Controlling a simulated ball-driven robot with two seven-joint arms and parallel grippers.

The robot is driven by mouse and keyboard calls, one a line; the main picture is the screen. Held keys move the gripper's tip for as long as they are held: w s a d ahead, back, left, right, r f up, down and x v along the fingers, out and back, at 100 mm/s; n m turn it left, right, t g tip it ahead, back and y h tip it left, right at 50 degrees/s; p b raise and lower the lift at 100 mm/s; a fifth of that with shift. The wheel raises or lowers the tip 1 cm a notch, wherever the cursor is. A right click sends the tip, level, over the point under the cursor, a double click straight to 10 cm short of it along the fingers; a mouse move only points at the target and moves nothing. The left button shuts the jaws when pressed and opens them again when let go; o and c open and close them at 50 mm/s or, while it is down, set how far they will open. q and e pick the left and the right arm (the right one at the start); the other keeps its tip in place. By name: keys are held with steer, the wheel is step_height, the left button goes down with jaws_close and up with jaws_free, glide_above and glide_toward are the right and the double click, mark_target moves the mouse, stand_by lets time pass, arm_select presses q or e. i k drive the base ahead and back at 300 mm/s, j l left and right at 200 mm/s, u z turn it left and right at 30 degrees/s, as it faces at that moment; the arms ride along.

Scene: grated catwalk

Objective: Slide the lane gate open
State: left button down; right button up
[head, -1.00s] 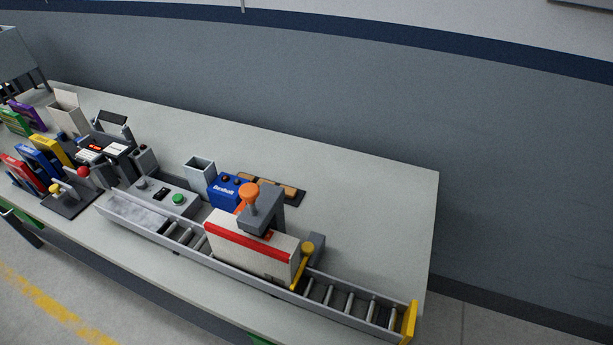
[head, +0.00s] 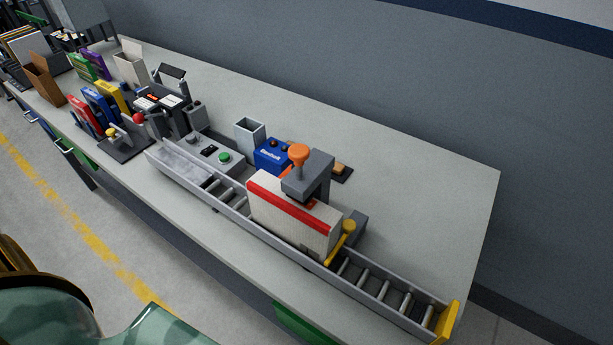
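A grey roller lane (head: 383,291) runs along the front of the bench. A yellow gate bar with a round knob (head: 341,242) stands across the lane, tilted in the picture, at the right end of a white box with a red stripe (head: 290,218). The bar looks close to or touching the box; I cannot tell which. It appears to be the lane gate and stands across the rollers. A yellow end plate (head: 447,322) closes the lane's right end. Neither of my grippers is in view.
A grey stand with an orange knob (head: 299,154) overhangs the box. A control panel with a green button (head: 224,157), a blue box (head: 272,155) and a grey bin (head: 249,136) stand behind the lane. Coloured binders (head: 98,105) are at left. The bench's right part (head: 430,190) is clear.

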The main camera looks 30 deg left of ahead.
mark_target(349, 225)
steer(key=k+j+z, duration=0.15)
steer(key=z, duration=0.25)
steer(key=k+z, duration=0.35)
